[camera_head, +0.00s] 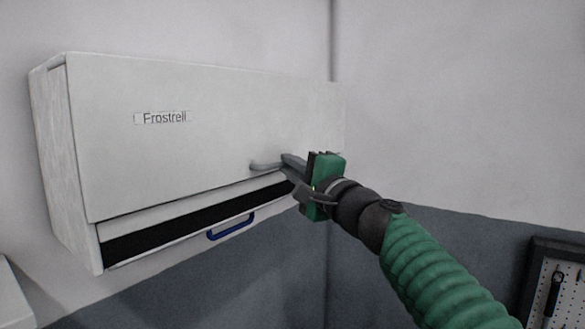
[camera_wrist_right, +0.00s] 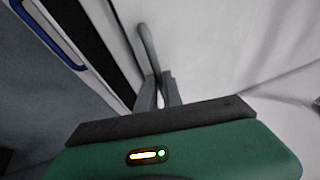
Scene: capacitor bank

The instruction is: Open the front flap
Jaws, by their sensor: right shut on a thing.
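The front flap (camera_head: 200,130) is the large white panel of a wall unit marked "Frostrell". A grey handle (camera_head: 265,165) sits low on the flap, right of its middle. My right gripper (camera_head: 288,168) is at the handle's right end, shut on it. In the right wrist view the handle (camera_wrist_right: 147,48) runs up from between the two grey fingers of my right gripper (camera_wrist_right: 158,88). The flap looks down, with a dark slot (camera_head: 195,219) showing below its lower edge. My left gripper is not in view.
A pegboard (camera_head: 560,285) with tools hangs at the lower right. A white surface (camera_head: 12,300) shows at the lower left. The space in front of the unit's left part is free.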

